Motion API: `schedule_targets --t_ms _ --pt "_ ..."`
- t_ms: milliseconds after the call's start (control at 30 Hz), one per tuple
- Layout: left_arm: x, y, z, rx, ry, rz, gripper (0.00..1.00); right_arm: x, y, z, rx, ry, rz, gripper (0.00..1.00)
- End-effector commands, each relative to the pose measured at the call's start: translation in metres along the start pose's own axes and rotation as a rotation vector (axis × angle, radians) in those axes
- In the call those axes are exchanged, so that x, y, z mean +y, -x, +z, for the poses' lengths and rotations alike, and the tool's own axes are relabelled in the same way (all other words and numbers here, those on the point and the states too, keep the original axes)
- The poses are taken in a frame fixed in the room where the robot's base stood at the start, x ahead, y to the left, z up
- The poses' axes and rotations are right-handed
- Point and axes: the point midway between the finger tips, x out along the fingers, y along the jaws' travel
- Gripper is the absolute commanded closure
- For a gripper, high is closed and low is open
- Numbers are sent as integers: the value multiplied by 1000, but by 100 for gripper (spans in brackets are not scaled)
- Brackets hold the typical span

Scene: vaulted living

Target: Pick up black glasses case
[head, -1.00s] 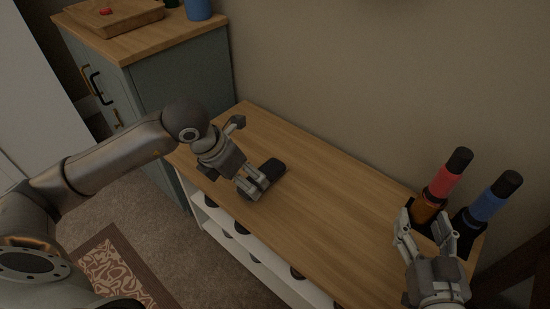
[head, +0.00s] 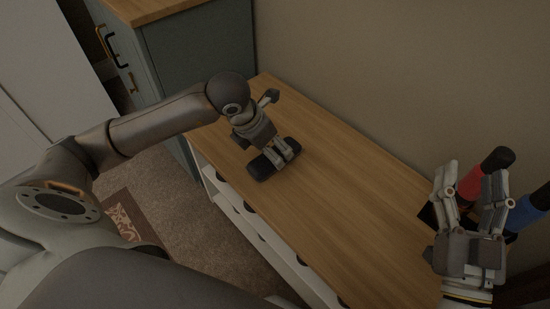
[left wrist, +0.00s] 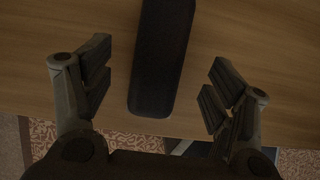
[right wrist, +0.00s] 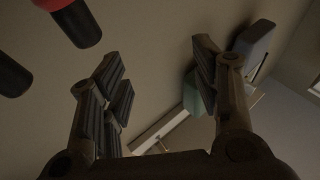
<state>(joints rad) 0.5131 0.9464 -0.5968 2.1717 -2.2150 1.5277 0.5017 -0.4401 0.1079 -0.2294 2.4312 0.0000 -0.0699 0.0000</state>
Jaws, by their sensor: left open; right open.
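The black glasses case (head: 262,168) lies on the wooden top of the low bench, close to its front edge. It also shows in the left wrist view (left wrist: 160,60), long and dark with a rounded end, between my open fingers. My left gripper (head: 285,155) is over the case in the head view and partly covers it. In the left wrist view the left gripper (left wrist: 158,88) has a finger on each side of the case, with gaps on both sides. My right gripper (head: 478,190) is open and empty at the bench's right end; it also shows in the right wrist view (right wrist: 160,90).
A red bottle (head: 474,182) and a blue bottle (head: 528,210) with black caps stand behind my right gripper. A grey-blue cabinet (head: 195,75) stands at the bench's left end. The middle of the bench top (head: 350,200) is clear.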

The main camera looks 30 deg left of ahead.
Motion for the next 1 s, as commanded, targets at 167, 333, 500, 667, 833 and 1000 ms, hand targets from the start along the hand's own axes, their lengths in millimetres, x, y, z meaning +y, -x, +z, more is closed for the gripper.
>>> schedule_targets --t_ms 167,333,500,667,833,1000 --pt "-1 -18 -1 2 1 -2 21 -4 2 -23 141 -6 -7 43" --pt "-1 -35 -1 1 1 -2 21 -6 8 -50 293 -12 -14 43" --pt "-1 -46 -1 1 0 -2 21 -8 14 -68 397 -17 -18 43" --pt "0 -49 0 1 0 0 21 -9 17 -74 428 -18 -19 43" --pt "-1 -49 0 1 0 -1 21 -9 17 -74 427 -18 -19 43" --pt "-1 -49 0 1 0 -1 42 -9 17 -74 427 -18 -19 43"
